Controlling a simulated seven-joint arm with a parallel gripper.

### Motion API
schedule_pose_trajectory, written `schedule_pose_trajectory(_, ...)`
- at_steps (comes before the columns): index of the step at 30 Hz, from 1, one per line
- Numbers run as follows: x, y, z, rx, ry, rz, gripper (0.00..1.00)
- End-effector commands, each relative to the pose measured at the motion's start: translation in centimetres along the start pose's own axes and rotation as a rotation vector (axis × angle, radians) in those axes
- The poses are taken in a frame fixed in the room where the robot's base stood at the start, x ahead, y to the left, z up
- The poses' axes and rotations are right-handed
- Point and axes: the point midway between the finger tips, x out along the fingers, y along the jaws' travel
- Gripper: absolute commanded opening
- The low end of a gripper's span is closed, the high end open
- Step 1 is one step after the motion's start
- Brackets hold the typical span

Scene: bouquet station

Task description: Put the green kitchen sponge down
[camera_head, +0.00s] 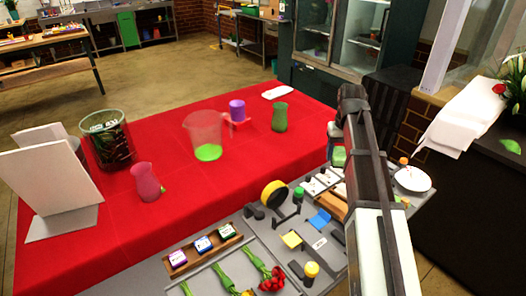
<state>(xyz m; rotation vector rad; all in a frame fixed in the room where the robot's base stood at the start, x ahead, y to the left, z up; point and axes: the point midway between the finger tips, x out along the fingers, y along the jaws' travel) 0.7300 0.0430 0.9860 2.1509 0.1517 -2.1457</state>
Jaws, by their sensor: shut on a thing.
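My gripper (334,146) hangs at the end of my arm over the right edge of the red-covered table, beside the grey tool area. It is shut on a small green block, which looks like the green kitchen sponge (338,158). The sponge shows just below the gripper. My arm hides part of the gripper and the sponge. I cannot tell whether the sponge touches a surface.
The red table (100,250) holds a clear pitcher (207,128), a green vase (280,117), a pink vase (146,182), a purple mug (237,110) and a dark container (107,140). The grey work surface (215,284) carries tools and flowers. A white plate (412,180) lies right.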

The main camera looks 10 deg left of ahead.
Motion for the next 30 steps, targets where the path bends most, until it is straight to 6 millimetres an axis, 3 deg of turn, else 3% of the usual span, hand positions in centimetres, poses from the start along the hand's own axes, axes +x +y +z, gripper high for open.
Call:
schedule_pose_trajectory(1, 0.5, 0.1, 1.9, 0.018, 0.0, 0.0, 0.28)
schedule_pose_trajectory(3, 1.0, 0.1, 3.5, 0.041, 0.0, 0.0, 0.28)
schedule_pose_trajectory(10, 1.9, -1.5, 7.6, 0.061, -0.001, 0.0, 0.28)
schedule_pose_trajectory(20, 0.2, -6.8, 4.7, -0.042, -0.002, 0.0, 0.28)
schedule_pose_trajectory(23, -0.7, -9.3, 3.0, -0.094, -0.002, 0.0, 0.28)
schedule_pose_trajectory(30, -4.0, -17.4, -2.3, -0.282, -0.001, 0.0, 0.28)
